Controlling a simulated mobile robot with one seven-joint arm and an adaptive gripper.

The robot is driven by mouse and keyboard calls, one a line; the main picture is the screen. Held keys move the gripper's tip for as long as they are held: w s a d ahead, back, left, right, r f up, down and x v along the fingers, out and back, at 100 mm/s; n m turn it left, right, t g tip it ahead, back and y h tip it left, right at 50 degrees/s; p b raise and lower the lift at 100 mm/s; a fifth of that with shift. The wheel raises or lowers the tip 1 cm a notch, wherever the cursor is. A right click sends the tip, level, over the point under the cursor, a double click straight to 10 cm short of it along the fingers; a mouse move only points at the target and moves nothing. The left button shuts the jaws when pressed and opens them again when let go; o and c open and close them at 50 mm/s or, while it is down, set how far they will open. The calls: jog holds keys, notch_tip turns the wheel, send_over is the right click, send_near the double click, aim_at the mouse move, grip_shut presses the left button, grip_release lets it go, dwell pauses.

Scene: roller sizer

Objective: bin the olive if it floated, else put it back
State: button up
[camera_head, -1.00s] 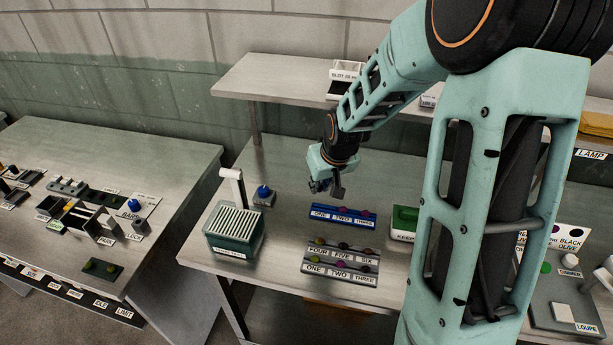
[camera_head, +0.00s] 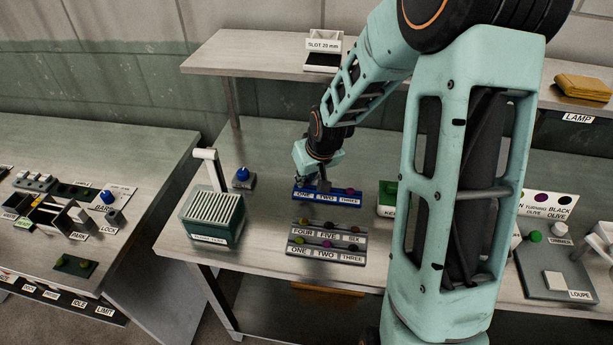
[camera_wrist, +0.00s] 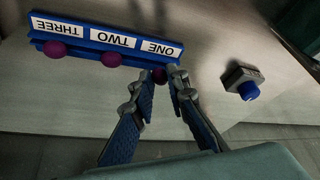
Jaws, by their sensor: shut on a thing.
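My gripper (camera_head: 325,186) is at the left part of the blue rack (camera_head: 350,201), labelled ONE, TWO, THREE. In the wrist view the fingertips (camera_wrist: 166,73) are closed around a dark purple olive (camera_wrist: 159,75) at the rack's ONE end. The fingers partly hide that olive; whether it rests in its seat I cannot tell. Two more purple olives sit at TWO (camera_wrist: 111,59) and THREE (camera_wrist: 54,50). A green container with a KEEP label (camera_head: 387,211) stands right of the rack, partly hidden by my arm. A green tank (camera_head: 213,227) with a white slatted top stands at left.
A grey rack (camera_head: 327,235) with several olives lies in front of the blue rack. A blue button (camera_head: 242,174) stands behind the tank, and shows in the wrist view (camera_wrist: 248,90). A shelf (camera_head: 260,52) runs above the back of the table. Bare tabletop lies between tank and racks.

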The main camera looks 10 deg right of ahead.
jog(key=shift+f+b, duration=0.35)
jog(key=shift+f, duration=0.2)
dwell(0.8)
jog(key=o, duration=0.8)
jog(key=shift+r, duration=0.15)
